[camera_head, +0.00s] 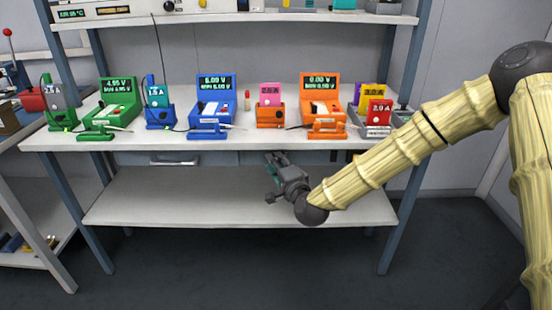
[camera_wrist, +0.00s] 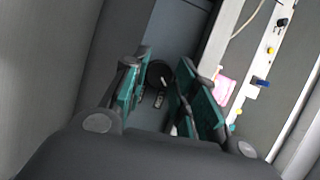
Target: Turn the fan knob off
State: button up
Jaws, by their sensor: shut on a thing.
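My gripper (camera_head: 276,164) is just below the front edge of the bench top, near the middle, seen from the side in the head view. In the wrist view my gripper (camera_wrist: 163,66) has its two teal-padded fingers on either side of a dark round knob (camera_wrist: 158,74), and it is shut on it. This looks like the fan knob. Small light marks lie just below it. The fingers hide part of the knob, and its turned position cannot be read. In the head view the knob is hidden behind my gripper.
The bench top (camera_head: 150,138) above carries coloured testers, including a blue one (camera_head: 213,105), an orange one (camera_head: 320,105) and a pink pouch cell (camera_head: 270,93). A bare lower shelf (camera_head: 180,205) lies below my gripper. A cable (camera_head: 160,50) hangs at the left.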

jog(key=shift+n, duration=0.3)
dwell(0.4)
jog(key=o, duration=1)
jog(key=shift+o, duration=0.2)
jog(key=v, duration=0.8)
